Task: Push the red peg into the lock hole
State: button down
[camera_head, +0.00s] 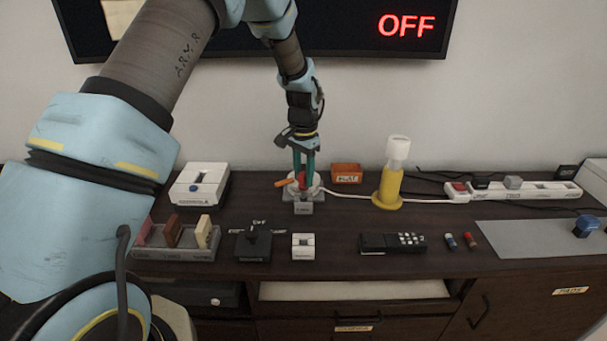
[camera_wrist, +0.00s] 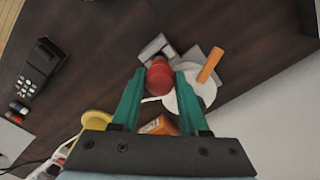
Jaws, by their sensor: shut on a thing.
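The red peg (camera_head: 302,182) is between the teal fingers of my gripper (camera_head: 304,177), over a small grey lock base at the back middle of the cabinet top. In the wrist view, the rounded red peg (camera_wrist: 159,76) fills the space between the fingertips (camera_wrist: 160,78). My gripper is shut on it. Below and beside it are a white round plate (camera_wrist: 200,90) with an orange handle (camera_wrist: 210,65) and grey blocks (camera_wrist: 153,47). The lock hole is hidden, and I cannot tell how far the peg sits in it.
An orange labelled box (camera_head: 346,173) and a yellow lamp-like cylinder (camera_head: 391,185) stand right of the lock. A white switch box (camera_head: 200,185) is at the left. A black lever box (camera_head: 255,245), a small white switch (camera_head: 303,246) and a black phone (camera_head: 392,243) lie in front.

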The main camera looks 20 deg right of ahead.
aim_at(304, 185)
jog(key=shift+f+b, duration=1.05)
jog(key=shift+f, duration=0.9)
jog(key=shift+c, duration=1.7)
grip_release()
jog(key=shift+r, duration=0.1)
notch_tip(304, 185, up, 11)
jog(key=shift+f+b, duration=0.2)
jog(key=shift+b, duration=0.9)
